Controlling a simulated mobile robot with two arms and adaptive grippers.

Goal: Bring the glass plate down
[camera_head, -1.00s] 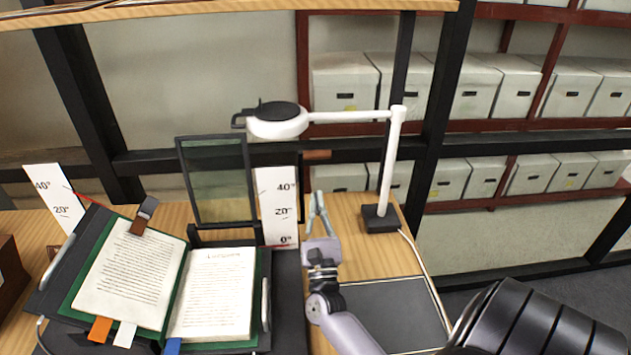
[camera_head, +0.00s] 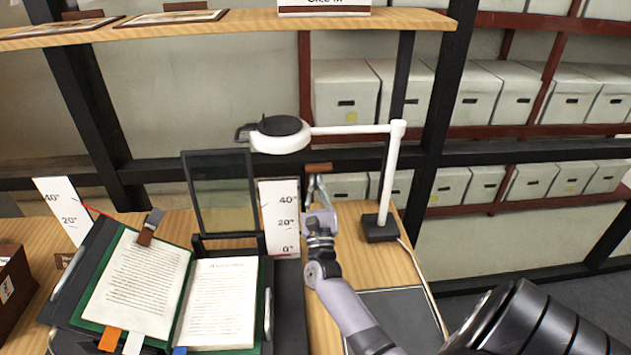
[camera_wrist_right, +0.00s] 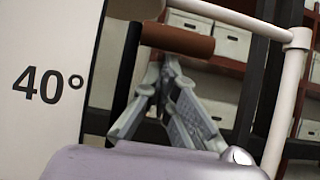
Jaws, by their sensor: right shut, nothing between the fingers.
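The glass plate (camera_head: 225,193) is a greenish pane in a black frame. It stands raised, nearly upright, behind the open book (camera_head: 180,295) on its black cradle. A brown cylindrical handle (camera_head: 318,168) shows to the right of the plate; its link to the frame is hidden behind the angle scale. My right gripper (camera_head: 316,184) is just below the handle in the head view. In the right wrist view, my right gripper (camera_wrist_right: 165,70) has its fingertips together and empty, close under the handle (camera_wrist_right: 178,40); I cannot tell whether they touch. My left gripper is not in view.
A white angle scale (camera_head: 279,215) stands left of my right gripper. A white lamp (camera_head: 388,185) on a black base stands to its right, its arm and round head (camera_head: 280,135) above. A wooden shelf (camera_head: 230,25) crosses the top. White boxes fill the racks behind.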

